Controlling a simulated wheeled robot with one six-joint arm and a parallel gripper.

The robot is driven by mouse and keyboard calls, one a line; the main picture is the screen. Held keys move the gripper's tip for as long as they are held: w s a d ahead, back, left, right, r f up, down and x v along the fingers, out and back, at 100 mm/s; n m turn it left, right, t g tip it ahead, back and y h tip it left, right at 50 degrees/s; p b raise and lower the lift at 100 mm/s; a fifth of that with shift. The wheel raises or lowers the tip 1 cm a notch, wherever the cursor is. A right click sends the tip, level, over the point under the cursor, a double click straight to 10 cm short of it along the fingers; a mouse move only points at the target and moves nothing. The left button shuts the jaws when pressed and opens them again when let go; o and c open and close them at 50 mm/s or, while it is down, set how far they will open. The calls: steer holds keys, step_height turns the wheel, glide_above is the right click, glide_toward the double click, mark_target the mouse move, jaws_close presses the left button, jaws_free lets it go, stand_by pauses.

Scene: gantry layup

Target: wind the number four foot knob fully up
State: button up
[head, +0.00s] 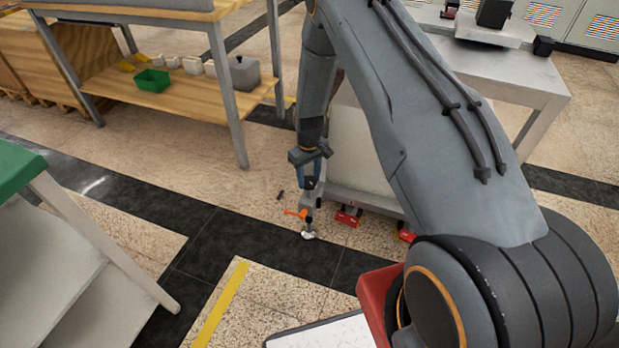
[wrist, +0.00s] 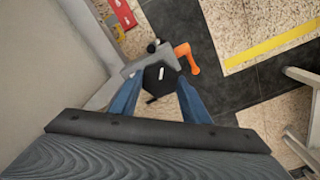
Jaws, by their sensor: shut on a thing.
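My gripper (head: 310,183) points down at the foot of a grey machine frame, low over the floor. In the wrist view its two blue fingers (wrist: 160,92) are shut on a black faceted knob (wrist: 160,78) with a white mark on top. In the head view the fingers and arm largely hide the knob. An orange lever (head: 296,213) sticks out to the left beside the foot; it also shows in the wrist view (wrist: 187,58), right of the knob. A pale foot pad (head: 309,235) is at floor level below. I cannot read any number on the foot.
Red blocks (head: 348,215) sit along the frame's lower edge, right of the gripper. A small dark item (head: 280,195) lies on the floor to the left. A wooden bench (head: 185,100) stands behind left, a green-topped table (head: 15,165) at left. The black floor strip between is clear.

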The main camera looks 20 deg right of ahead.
steer(key=n, duration=0.9)
steer(key=shift+n, duration=0.4)
steer(key=shift+s+a, duration=0.1)
stand_by(0.3)
steer(key=o, duration=1)
steer(key=shift+a, duration=0.1)
steer(key=shift+o, duration=0.2)
steer(key=shift+d, duration=0.2)
steer(key=shift+r, duration=0.35)
steer(key=shift+r+p, duration=0.55)
steer(key=shift+r, duration=3)
